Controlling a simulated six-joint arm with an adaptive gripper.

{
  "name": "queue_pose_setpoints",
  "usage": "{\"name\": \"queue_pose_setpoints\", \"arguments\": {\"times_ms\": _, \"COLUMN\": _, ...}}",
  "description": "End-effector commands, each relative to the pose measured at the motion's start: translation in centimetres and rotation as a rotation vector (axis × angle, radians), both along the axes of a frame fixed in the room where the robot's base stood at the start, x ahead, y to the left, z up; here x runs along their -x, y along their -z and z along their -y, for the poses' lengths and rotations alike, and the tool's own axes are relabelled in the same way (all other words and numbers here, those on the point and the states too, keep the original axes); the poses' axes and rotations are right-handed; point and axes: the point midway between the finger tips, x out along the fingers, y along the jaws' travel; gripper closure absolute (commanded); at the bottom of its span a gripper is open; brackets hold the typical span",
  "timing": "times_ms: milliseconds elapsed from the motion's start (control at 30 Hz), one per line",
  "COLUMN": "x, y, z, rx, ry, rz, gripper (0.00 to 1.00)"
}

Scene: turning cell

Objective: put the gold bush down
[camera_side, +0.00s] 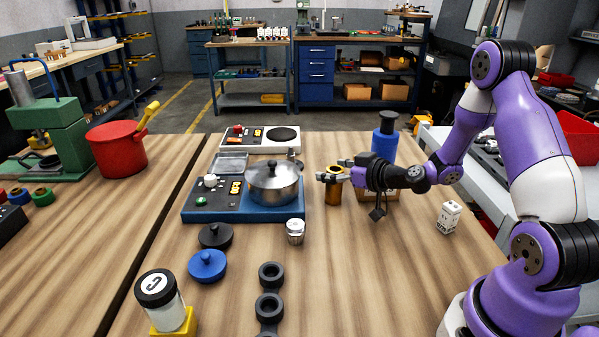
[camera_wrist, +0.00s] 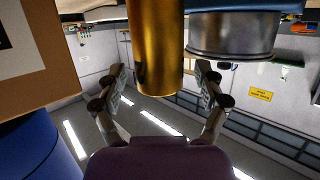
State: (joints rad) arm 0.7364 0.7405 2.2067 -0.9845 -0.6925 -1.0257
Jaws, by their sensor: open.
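The gold bush (camera_side: 333,190) stands upright on the wooden table, to the right of the blue base with the metal pot. My gripper (camera_side: 332,172) is around its upper part, coming in from the right. In the wrist view the gold bush (camera_wrist: 156,55) shows as a shiny gold cylinder between the two fingers of my gripper (camera_wrist: 163,75). The fingers are spread, with a clear gap on the right side of the bush. The end of the bush is cut off at the top of the wrist view.
The lidded metal pot (camera_side: 273,182) is close on the left. A cardboard box (camera_side: 378,194) and a blue cylinder (camera_side: 384,146) stand behind my gripper. A small white box (camera_side: 449,217) is to the right. The table in front of the bush is clear.

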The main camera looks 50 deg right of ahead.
Motion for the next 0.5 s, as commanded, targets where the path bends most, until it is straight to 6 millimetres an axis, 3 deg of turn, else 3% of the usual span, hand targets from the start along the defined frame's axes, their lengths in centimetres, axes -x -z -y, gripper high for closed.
{"name": "queue_pose_setpoints", "arguments": {"times_ms": 33, "x": 0.02, "y": -0.01, "z": 0.0, "rx": 0.0, "ry": 0.0, "rz": 0.0, "gripper": 0.19}}
{"name": "queue_pose_setpoints", "arguments": {"times_ms": 200, "x": 0.03, "y": 0.0, "z": -0.01, "rx": 0.0, "ry": 0.0, "rz": -0.001, "gripper": 1.0}}
{"name": "queue_pose_setpoints", "arguments": {"times_ms": 500, "x": 0.06, "y": 0.01, "z": -0.01, "rx": 0.001, "ry": -0.001, "rz": -0.001, "gripper": 1.0}}
